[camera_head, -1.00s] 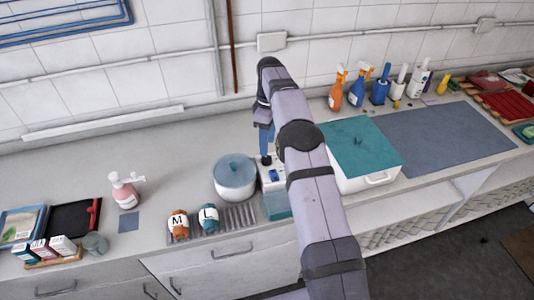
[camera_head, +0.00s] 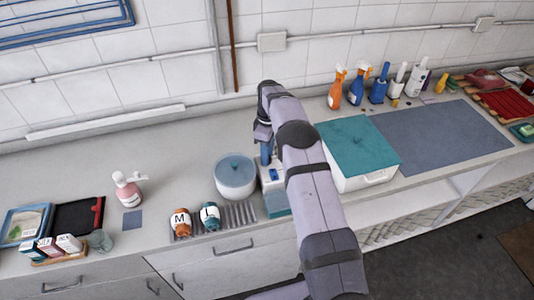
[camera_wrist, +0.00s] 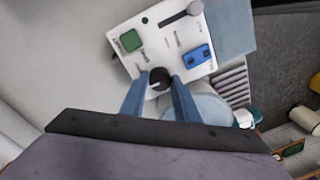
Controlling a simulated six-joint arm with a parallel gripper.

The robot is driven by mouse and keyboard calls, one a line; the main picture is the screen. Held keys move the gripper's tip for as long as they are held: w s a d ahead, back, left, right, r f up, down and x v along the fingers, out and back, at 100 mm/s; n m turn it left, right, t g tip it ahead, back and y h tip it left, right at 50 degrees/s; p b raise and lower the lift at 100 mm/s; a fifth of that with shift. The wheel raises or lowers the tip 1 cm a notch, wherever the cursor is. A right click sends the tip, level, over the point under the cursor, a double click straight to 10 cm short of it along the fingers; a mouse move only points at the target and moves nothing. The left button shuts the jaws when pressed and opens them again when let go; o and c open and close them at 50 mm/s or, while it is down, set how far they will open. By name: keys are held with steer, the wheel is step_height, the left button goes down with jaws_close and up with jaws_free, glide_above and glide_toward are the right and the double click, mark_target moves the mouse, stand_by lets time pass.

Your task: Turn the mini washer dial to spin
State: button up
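The mini washer (camera_head: 276,203) stands on the counter with a white top and a translucent teal body. In the wrist view its white control panel (camera_wrist: 128,62) carries a black round dial (camera_wrist: 159,78), a green square button (camera_wrist: 131,40), a blue switch (camera_wrist: 195,55) and a grey lever (camera_wrist: 178,15). My gripper (camera_wrist: 160,76) has its two blue fingers on either side of the dial. The fingertips look close to the dial, but I cannot tell whether they touch it. In the head view my gripper (camera_head: 266,152) is partly hidden by my arm over the washer's rear. Dial markings are unreadable.
A white bin with a teal lid (camera_head: 358,147) is close on the right. The counter behind the pot is clear.

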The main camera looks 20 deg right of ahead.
steer(key=shift+c, duration=1.2)
steer(key=shift+m+b, duration=0.4)
steer(key=shift+f+m+b, duration=0.1)
steer(key=shift+m+b, duration=0.6)
steer(key=shift+m, duration=0.2)
steer(key=m+b, duration=0.1)
steer(key=m, duration=0.3)
steer(key=shift+b, duration=0.35)
steer(key=m+b, duration=0.1)
steer(key=m, duration=0.4)
steer(key=shift+s+t, duration=0.1)
steer(key=shift+t, duration=0.2)
steer(key=m, duration=0.4)
steer(key=shift+m, duration=0.3)
